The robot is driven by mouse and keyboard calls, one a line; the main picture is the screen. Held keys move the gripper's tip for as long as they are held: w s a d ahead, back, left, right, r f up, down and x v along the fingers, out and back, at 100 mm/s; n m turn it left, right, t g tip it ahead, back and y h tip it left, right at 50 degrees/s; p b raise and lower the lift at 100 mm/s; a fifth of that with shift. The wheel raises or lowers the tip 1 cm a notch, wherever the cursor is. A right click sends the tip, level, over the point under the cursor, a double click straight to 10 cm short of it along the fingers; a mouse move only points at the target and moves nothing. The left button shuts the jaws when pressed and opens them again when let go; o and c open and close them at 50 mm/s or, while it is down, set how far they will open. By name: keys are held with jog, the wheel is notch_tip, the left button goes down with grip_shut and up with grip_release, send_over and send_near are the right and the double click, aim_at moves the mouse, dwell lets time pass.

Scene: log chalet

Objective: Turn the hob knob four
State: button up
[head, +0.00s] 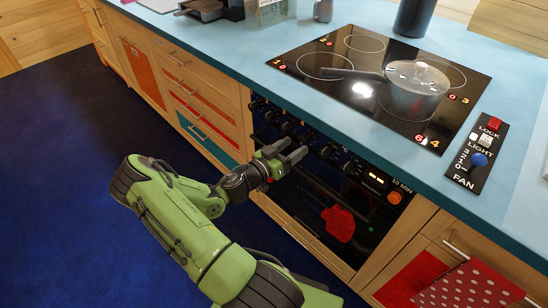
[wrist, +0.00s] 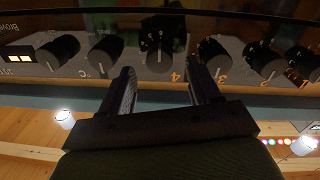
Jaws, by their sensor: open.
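Hob knob four (wrist: 160,42) is a black round knob on the oven's front panel, with an orange 4 printed beside it. In the wrist view it sits between the two fingers of my gripper (wrist: 160,68), near their tips. The fingers are apart, one on each side, and I see a gap between each finger and the knob. I cannot tell whether the tips reach past its face. In the head view my gripper (head: 291,149) is at the knob row, and its fingers partly hide the panel there.
Knob three (wrist: 211,53) and another knob (wrist: 105,54) flank knob four closely. The glass hob (head: 340,72) above carries a lidded pan (head: 411,92). A fan and light panel (head: 478,158) lies at right. A red polka-dot cloth (head: 470,285) hangs at lower right.

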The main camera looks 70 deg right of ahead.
jog(key=p+v, duration=0.1)
jog(key=v, duration=1.1)
jog(key=shift+a+p, duration=0.3)
jog(key=shift+w, duration=0.15)
